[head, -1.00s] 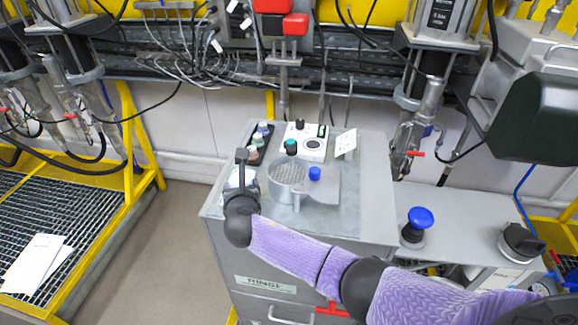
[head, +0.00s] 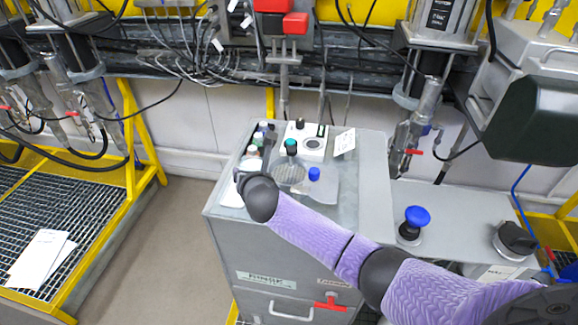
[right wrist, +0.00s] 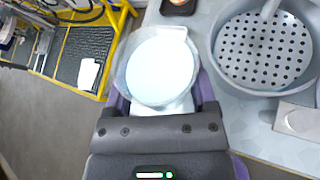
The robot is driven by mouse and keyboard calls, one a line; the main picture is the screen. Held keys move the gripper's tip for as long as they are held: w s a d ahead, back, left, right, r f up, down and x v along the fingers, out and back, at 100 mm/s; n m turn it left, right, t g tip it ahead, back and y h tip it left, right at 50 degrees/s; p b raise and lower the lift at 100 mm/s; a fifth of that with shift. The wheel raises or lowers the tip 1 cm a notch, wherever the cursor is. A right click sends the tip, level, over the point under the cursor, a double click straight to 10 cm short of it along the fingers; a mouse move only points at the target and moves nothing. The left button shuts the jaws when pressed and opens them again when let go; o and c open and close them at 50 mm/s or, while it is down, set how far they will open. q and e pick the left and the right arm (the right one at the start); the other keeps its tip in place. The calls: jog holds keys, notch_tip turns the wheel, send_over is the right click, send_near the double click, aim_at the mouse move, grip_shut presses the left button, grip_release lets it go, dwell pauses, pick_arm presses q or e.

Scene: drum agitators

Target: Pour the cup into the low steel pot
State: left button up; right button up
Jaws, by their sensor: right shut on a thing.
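My right gripper (right wrist: 160,98) is shut on a clear cup (right wrist: 156,66) holding a pale, whitish liquid, with its fingers on either side of the cup. In the right wrist view the cup looks upright or nearly so. The low steel pot (right wrist: 219,70) is to the right of the cup, apart from it, with a perforated disc (right wrist: 262,48) on a rod inside. My left gripper is out of view.
Small bottles (head: 253,150) stand in a row at the cabinet top's left. A white control box (head: 305,141) and a card (head: 345,142) are behind the pot. A blue-knobbed piece (head: 314,174) is right of it. The cabinet top's right side (head: 374,180) is clear.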

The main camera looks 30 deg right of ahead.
aim_at(260, 162)
jog(key=shift+d+r+p, duration=0.2)
jog(key=shift+r+p, duration=0.15)
jog(key=shift+r, duration=0.25)
jog(key=shift+m+y, duration=0.3)
jog(key=shift+d+r, duration=0.1)
jog(key=shift+d, duration=0.25)
jog(key=shift+d+r+m+y+b, duration=0.2)
jog(key=shift+d+r+m+y, duration=0.05)
jog(key=shift+d+m+y, duration=0.25)
jog(key=shift+d+r+m+y+b, duration=0.15)
jog(key=shift+d+r+m+y, duration=0.05)
jog(key=shift+d+m+y, duration=0.25)
dwell(0.7)
jog(key=shift+d+r+m+y+b, duration=0.15)
jog(key=shift+r+m+y+b, duration=0.15)
jog(key=shift+m+y+b, duration=0.2)
dwell(0.8)
jog(key=shift+r+m+y, duration=0.3)
jog(key=shift+m+y, duration=0.15)
dwell(0.9)
jog(key=shift+f+m+y+b, duration=0.4)
jog(key=shift+m+y+b, duration=0.15)
jog(key=shift+b, duration=0.7)
jog(key=shift+d+r+m+y, duration=0.1)
jog(key=shift+r+m+y, duration=0.15)
jog(key=shift+m, duration=0.2)
dwell(0.7)
